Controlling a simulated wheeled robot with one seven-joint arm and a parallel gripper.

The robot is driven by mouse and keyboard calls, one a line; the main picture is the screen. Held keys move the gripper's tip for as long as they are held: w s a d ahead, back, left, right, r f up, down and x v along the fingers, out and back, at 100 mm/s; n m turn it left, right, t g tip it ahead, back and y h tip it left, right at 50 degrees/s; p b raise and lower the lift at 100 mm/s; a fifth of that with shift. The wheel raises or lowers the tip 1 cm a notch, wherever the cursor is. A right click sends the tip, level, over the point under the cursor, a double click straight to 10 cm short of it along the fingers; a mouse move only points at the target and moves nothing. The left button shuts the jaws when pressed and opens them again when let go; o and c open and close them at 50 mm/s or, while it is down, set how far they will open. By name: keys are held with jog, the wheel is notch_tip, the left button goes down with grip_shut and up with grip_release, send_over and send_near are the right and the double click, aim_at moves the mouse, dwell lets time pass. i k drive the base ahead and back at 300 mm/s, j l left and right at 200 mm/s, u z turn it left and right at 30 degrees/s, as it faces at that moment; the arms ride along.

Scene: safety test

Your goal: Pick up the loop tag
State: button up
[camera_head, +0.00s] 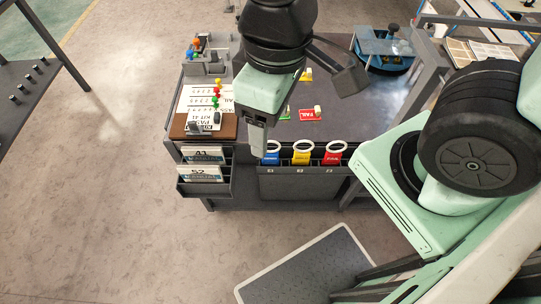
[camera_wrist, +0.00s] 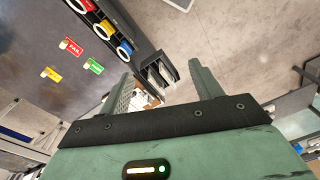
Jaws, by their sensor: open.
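Three tags with white ring loops stand in a dark holder (camera_head: 310,183) on the table's front edge: a blue one (camera_head: 271,158), a yellow one (camera_head: 302,158) and a red one (camera_head: 332,158). In the wrist view their loops show at upper left: red (camera_wrist: 83,4), yellow (camera_wrist: 104,30) and blue (camera_wrist: 124,50). My gripper (camera_head: 257,146) is above the table's front edge, just left of the blue tag in the head view. In the wrist view my gripper (camera_wrist: 160,75) has its two fingers apart, with nothing held between them.
Flat red (camera_head: 310,115) and yellow (camera_head: 306,75) cards lie on the table behind the holder. A blue device (camera_head: 385,50) sits back right.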

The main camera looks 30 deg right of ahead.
aim_at(272, 159)
jog(key=k+z, duration=0.15)
jog(key=k, duration=0.5)
jog(key=j+z, duration=0.15)
jog(key=z, duration=0.3)
jog(key=j+z, duration=0.1)
jog(key=z, duration=0.35)
jog(key=j+z, duration=0.15)
jog(key=z, duration=0.3)
jog(key=k+j, duration=0.2)
jog(key=j, duration=0.15)
jog(key=k+j, duration=0.2)
jog(key=j, duration=0.2)
jog(key=k+j, duration=0.15)
jog(key=j, duration=0.2)
